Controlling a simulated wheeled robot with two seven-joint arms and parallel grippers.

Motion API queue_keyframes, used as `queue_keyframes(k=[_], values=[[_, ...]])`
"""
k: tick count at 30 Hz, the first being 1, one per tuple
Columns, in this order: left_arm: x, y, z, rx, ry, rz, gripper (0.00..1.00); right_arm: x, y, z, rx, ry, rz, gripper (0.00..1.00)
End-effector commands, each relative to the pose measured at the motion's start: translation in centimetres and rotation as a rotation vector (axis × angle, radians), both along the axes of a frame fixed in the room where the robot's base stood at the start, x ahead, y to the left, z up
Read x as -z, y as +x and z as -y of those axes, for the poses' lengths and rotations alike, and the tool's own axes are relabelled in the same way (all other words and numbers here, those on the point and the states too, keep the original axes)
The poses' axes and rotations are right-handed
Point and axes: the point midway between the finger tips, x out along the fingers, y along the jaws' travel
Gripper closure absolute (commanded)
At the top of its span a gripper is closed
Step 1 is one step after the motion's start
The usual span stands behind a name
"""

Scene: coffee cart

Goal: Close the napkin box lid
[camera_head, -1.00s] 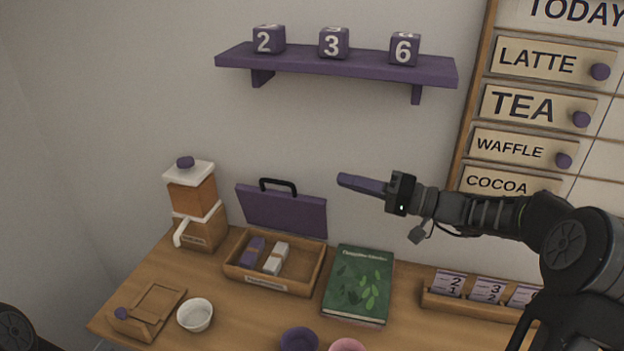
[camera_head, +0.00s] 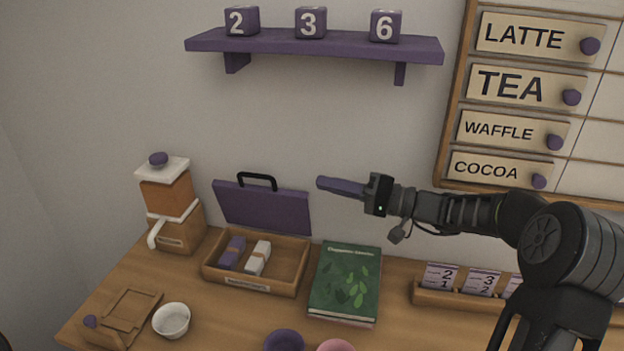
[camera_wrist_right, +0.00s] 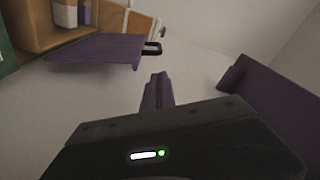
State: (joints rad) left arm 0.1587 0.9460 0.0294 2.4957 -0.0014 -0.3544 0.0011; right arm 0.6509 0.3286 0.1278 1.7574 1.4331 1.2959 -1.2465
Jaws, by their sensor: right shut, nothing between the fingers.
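The napkin box (camera_head: 255,285) is an open wooden tray on the table, with a purple bundle (camera_head: 232,252) and a white bundle (camera_head: 258,258) inside. Its purple lid (camera_head: 262,208) stands raised at the back edge, with a black handle (camera_head: 257,180) on top. My right gripper (camera_head: 322,184) is shut and empty, in the air just right of the lid's upper right corner and apart from it. In the right wrist view the gripper fingers (camera_wrist_right: 157,88) point toward the wall, with the lid (camera_wrist_right: 98,50) to their left. My left gripper is not in view.
A green book (camera_head: 346,283) lies right of the box, and a wooden dispenser (camera_head: 170,195) stands left of it. A white bowl (camera_head: 171,320) and a card holder (camera_head: 440,296) are on the table. A purple shelf (camera_head: 315,45) with number cubes is above.

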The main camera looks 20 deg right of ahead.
Motion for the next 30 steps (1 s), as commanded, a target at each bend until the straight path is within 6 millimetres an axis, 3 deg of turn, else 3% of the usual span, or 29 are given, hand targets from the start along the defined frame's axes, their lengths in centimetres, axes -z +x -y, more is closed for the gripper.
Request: queue_keyframes(k=[15,30], values=[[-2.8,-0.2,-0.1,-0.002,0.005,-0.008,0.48,-0.7,4.9,-6.1,-0.003,0.002,-0.001,1.0],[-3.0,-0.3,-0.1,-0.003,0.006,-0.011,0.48,-0.5,5.9,-7.2,0.0,0.0,0.0,1.0]])
